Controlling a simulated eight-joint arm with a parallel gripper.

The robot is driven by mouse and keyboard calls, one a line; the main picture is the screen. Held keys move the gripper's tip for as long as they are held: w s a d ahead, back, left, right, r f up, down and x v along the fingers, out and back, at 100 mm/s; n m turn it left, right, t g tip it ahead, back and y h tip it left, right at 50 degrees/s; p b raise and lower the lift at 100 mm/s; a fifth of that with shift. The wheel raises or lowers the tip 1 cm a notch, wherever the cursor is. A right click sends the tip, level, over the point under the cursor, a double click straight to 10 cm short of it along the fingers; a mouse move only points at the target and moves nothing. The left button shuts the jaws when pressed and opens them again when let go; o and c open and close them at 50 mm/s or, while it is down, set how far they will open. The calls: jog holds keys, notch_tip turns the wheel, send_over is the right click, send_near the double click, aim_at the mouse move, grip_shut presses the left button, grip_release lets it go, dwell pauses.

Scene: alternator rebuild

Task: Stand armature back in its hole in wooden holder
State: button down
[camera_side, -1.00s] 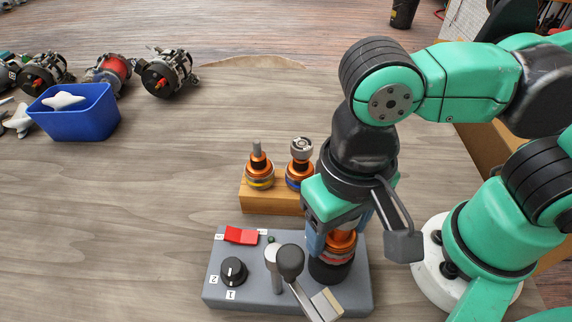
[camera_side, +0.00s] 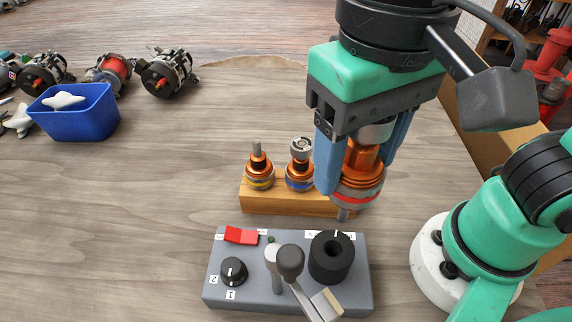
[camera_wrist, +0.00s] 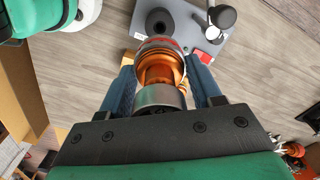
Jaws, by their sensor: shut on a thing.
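My gripper (camera_side: 362,160) is shut on a copper-coloured armature (camera_side: 360,172) with a red band, held upright with its shaft pointing down. The armature also shows between the blue fingers in the wrist view (camera_wrist: 160,72). It hangs in the air above and behind the black round socket (camera_side: 331,257) on the grey test box. The wooden holder (camera_side: 285,203) stands behind the box. Two other armatures stand in it, one with a yellow band (camera_side: 259,170) and one with a blue band (camera_side: 300,168). The holder's right end is partly hidden by the held armature, so its hole there cannot be seen.
The grey box (camera_side: 214,293) carries a red switch (camera_side: 241,235), a black knob (camera_side: 233,270) and a lever (camera_side: 290,265) beside the socket. A blue bin (camera_side: 80,120) and several alternators (camera_side: 166,75) stand at the far left. The table between is clear.

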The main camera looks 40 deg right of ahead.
notch_tip(320, 180, up, 9)
jog(key=shift+f, duration=0.15)
jog(key=shift+w+d, duration=0.1)
jog(key=shift+w, duration=0.1)
jog(key=w+d+f+m, duration=0.1)
jog(key=w+d+f, duration=0.2)
jog(key=f, duration=0.6)
jog(key=w+d+f+m, duration=0.2)
jog(key=w+d+f, duration=0.2)
jog(key=d+f, duration=0.3)
jog(key=shift+d+f, duration=0.3)
jog(key=shift+f, duration=0.85)
jog(key=shift+w+f, duration=0.1)
jog(key=shift+f, duration=0.35)
jog(key=shift+f, duration=0.3)
jog(key=shift+f, duration=0.25)
jog(key=shift+f, duration=0.7)
